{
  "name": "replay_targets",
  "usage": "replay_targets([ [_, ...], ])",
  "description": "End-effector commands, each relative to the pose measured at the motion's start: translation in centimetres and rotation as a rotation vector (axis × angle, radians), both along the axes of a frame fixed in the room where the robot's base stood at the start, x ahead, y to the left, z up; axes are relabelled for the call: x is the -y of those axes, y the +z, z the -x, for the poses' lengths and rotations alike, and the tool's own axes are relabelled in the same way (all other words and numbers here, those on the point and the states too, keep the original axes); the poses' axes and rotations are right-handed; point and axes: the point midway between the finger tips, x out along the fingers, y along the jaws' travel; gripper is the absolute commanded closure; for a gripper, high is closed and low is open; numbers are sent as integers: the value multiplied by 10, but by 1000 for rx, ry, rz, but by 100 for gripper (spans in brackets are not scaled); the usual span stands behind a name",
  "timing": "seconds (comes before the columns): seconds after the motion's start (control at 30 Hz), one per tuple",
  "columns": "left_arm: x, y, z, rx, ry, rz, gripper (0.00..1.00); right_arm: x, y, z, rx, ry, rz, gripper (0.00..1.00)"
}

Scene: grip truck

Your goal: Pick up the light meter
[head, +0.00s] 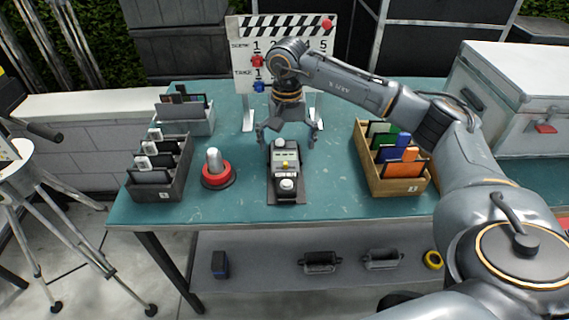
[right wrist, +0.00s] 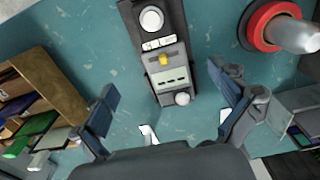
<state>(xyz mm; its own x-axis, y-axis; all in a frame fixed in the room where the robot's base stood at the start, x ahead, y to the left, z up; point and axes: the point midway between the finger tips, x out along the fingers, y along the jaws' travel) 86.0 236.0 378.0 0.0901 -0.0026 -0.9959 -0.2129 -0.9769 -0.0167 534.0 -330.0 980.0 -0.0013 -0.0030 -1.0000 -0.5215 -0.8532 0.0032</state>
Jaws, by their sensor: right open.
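The light meter (head: 285,165) looks like a grey device with a white knob or dome at each end and a small yellow button. It lies on a dark base in the middle of the teal table. My right gripper (head: 288,138) is open and empty, above the meter's far end. In the right wrist view the light meter (right wrist: 168,65) shows ahead of and between the spread fingers of my right gripper (right wrist: 168,108), with clear space on both sides. I see no contact. My left gripper is not in view.
A wooden box of coloured cards (head: 402,187) stands right of the meter. A red-ringed cylinder (head: 217,171) and a dark card box (head: 160,192) stand left. A clapperboard (head: 243,45) stands behind. Bare table (head: 330,200) surrounds the meter.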

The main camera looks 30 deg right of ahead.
Motion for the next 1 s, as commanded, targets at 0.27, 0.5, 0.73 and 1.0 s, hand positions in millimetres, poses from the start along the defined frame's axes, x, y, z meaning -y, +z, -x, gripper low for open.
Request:
replay_targets([
  [0.27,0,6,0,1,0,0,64,0,-32,0,0,-2,-1,2],
  [0.5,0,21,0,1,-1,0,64,-1,-59,-2,-5,-2,-3,2],
  [0.73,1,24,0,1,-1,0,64,-1,-83,-4,1,-2,-3,2],
  [1.0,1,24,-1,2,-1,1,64,-1,-84,-4,2,-1,-3,12],
])
